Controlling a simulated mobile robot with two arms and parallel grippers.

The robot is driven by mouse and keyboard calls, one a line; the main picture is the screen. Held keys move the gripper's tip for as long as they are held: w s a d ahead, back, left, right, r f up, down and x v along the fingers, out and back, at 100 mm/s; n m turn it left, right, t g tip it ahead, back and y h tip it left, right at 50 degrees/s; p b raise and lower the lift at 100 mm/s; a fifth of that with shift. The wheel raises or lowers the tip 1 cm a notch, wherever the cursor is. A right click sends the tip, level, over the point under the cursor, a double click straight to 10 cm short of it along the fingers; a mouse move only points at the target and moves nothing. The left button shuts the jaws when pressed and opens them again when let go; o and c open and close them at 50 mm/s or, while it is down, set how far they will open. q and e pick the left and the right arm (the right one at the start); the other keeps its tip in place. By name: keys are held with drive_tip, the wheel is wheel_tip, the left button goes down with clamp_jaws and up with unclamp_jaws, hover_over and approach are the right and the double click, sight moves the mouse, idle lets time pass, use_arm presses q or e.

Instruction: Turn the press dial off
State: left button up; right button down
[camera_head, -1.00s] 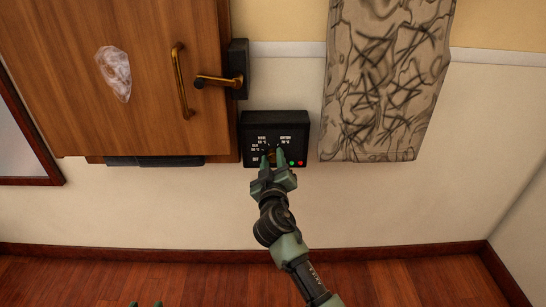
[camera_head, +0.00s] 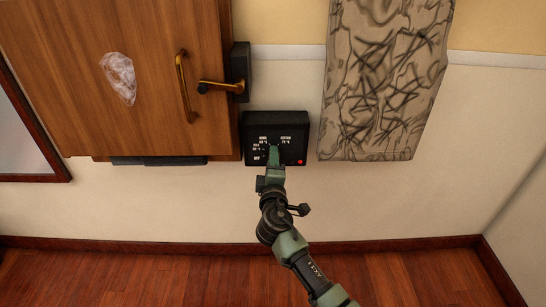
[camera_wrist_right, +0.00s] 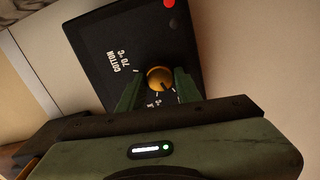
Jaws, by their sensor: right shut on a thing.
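The press control box (camera_head: 290,122) is a black panel on the wall, with white temperature labels and a lit red light (camera_head: 299,161). Its round golden dial (camera_wrist_right: 159,76) shows in the right wrist view, by the "COTTON 70 °C" label. In the head view my gripper hides the dial. My right gripper (camera_head: 273,152) is at the panel, its fingers seen edge-on. In the wrist view the right gripper (camera_wrist_right: 158,86) has one finger on each side of the dial and is shut on it. My left gripper is not in view.
A wooden press door (camera_head: 140,60) with a golden handle (camera_head: 183,88) and a lever (camera_head: 218,86) is left of the box. A patterned cloth (camera_head: 385,85) hangs close on the right. The wall below is clear down to the wooden floor (camera_head: 140,275).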

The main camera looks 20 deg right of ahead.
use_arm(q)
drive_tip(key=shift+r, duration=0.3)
use_arm(e)
drive_tip(key=shift+f+n, duration=0.1)
drive_tip(key=shift+n, duration=0.5)
drive_tip(key=c, duration=1)
unclamp_jaws()
use_arm(q)
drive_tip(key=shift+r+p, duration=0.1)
drive_tip(key=shift+p, duration=0.2)
use_arm(e)
drive_tip(key=shift+s, duration=0.1)
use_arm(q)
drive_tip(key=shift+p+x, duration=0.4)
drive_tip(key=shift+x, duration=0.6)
use_arm(e)
drive_tip(key=v, duration=0.7)
drive_tip(key=shift+s, duration=0.35)
